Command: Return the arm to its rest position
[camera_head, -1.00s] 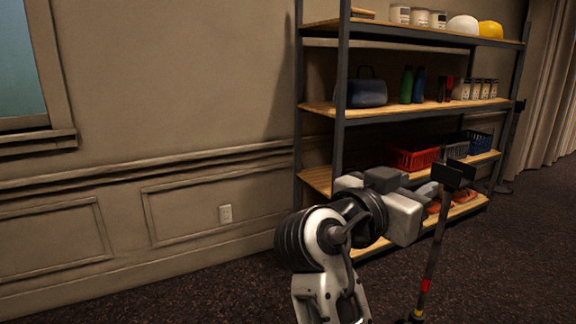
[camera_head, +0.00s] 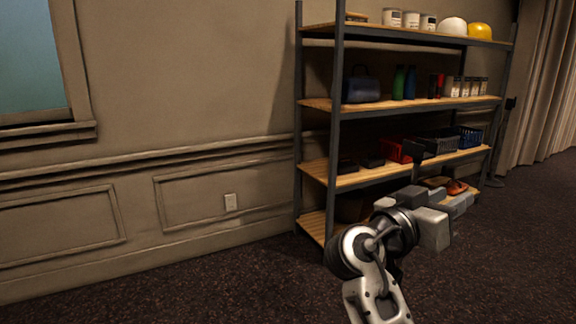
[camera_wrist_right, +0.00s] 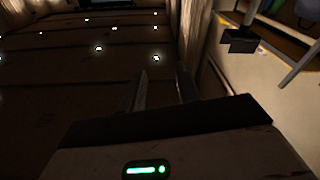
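My right arm (camera_head: 378,262), white and grey with dark joints, comes up from the bottom right of the head view and bends at the elbow. Its light grey wrist block lies in front of the shelf's lower end. My right gripper (camera_head: 417,163) points up as a dark shape before the shelf. In the right wrist view its two thin fingers (camera_wrist_right: 163,88) stand apart, and I see nothing held between them. My left gripper is out of view.
A metal shelf rack (camera_head: 338,150) with wooden boards stands against the wall, holding cans, helmets, bottles and baskets. A red basket (camera_head: 392,150) is partly behind the gripper. A curtain (camera_head: 545,100) hangs at right. Dark carpet (camera_head: 220,285) is clear on the left.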

